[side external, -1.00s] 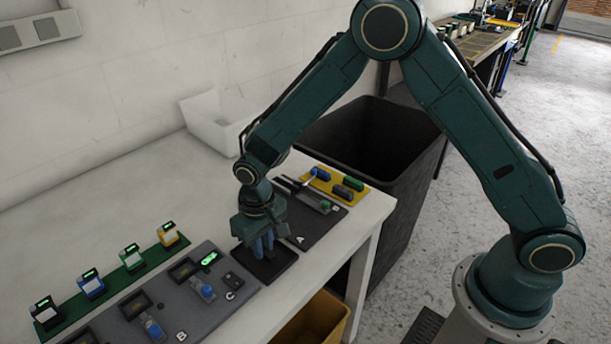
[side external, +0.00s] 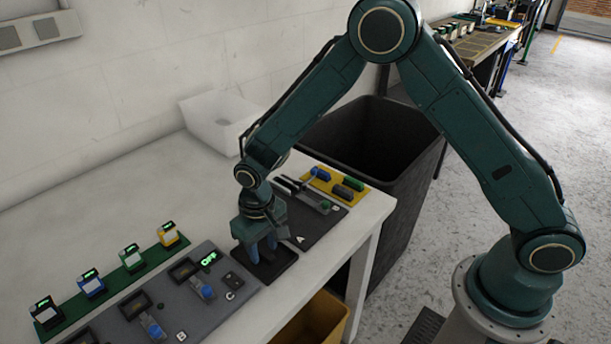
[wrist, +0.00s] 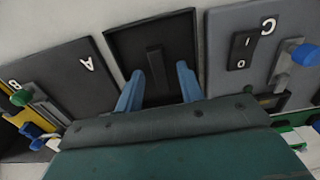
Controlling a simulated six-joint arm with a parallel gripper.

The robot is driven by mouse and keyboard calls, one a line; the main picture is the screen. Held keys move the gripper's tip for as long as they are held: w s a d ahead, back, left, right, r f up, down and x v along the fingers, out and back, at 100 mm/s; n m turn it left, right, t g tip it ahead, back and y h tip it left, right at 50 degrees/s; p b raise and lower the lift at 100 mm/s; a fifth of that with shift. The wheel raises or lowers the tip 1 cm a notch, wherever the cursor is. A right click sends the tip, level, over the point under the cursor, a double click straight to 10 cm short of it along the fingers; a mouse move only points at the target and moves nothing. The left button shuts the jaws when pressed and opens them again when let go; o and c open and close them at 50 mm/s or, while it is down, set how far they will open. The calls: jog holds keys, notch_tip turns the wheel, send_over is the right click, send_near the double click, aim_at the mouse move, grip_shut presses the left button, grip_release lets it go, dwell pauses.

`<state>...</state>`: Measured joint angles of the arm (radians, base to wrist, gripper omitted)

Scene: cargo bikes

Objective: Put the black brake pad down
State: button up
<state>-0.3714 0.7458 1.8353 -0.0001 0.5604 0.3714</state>
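The black brake pad (wrist: 155,62) lies in a shallow black tray (wrist: 185,35) in the wrist view, hard to tell from the tray floor. My gripper (wrist: 158,85) is open, with one blue finger on each side of the pad's near part and a gap to each. In the side external view my gripper (side external: 261,256) points down low over the black tray (side external: 285,267), between board A and board C. The pad is not clear there, being dark on dark and partly behind the fingers.
Board A (side external: 318,227) and board C (side external: 212,302), with blue-handled clamps and a display reading OFF, flank the tray. A yellow tray (side external: 322,175) holds blue, green and dark pads. Several small lit devices stand on a green strip (side external: 110,272). A black bin (side external: 385,150) stands beyond the table.

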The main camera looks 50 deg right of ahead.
aim_at(265, 251)
notch_tip(265, 251, up, 12)
jog(key=shift+r, duration=0.15)
dwell(0.6)
jog(key=shift+d, duration=0.1)
dwell(0.4)
jog(key=s+d+r+t, duration=0.3)
jog(key=s+d+r, duration=0.7)
jog(key=r, duration=0.4)
jog(key=s+d+r+t, duration=0.1)
jog(key=s+d, duration=0.2)
jog(key=s, duration=0.4)
jog(key=s+d+r+t, duration=0.1)
jog(key=s+d, duration=0.2)
jog(key=s, duration=0.5)
jog(key=shift+d+t, duration=0.3)
